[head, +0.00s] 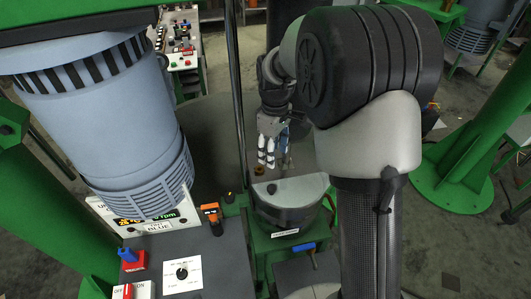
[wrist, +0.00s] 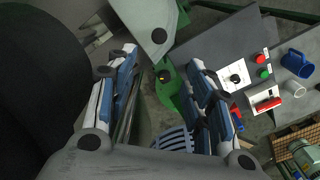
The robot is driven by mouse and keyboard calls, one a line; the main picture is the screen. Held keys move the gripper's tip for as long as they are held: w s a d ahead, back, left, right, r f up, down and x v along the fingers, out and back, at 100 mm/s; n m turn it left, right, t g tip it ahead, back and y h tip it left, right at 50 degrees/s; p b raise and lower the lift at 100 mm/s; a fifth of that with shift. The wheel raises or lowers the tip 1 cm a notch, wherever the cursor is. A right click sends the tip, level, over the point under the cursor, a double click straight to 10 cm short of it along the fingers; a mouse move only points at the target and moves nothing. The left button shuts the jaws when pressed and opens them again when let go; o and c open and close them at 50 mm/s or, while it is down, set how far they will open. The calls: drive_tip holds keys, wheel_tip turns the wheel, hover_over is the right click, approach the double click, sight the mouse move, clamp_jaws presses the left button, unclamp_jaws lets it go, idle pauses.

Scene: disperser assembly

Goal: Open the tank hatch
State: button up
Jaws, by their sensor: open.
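A large blue-grey motor (head: 100,100) hangs at the left. Below it is a control panel (head: 180,262) with a red switch (head: 131,260) and an orange device (head: 212,213). A thin upright pole (head: 238,100) stands left of my gripper. A green column (head: 490,120) stands at the right.

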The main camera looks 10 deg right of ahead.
sight(272, 187)
drive_tip(key=f, duration=1.7)
drive_tip(key=shift+w+f, duration=0.2)
drive_tip(key=shift+f, duration=0.15)
drive_tip(key=shift+c, duration=0.4)
clamp_jaws()
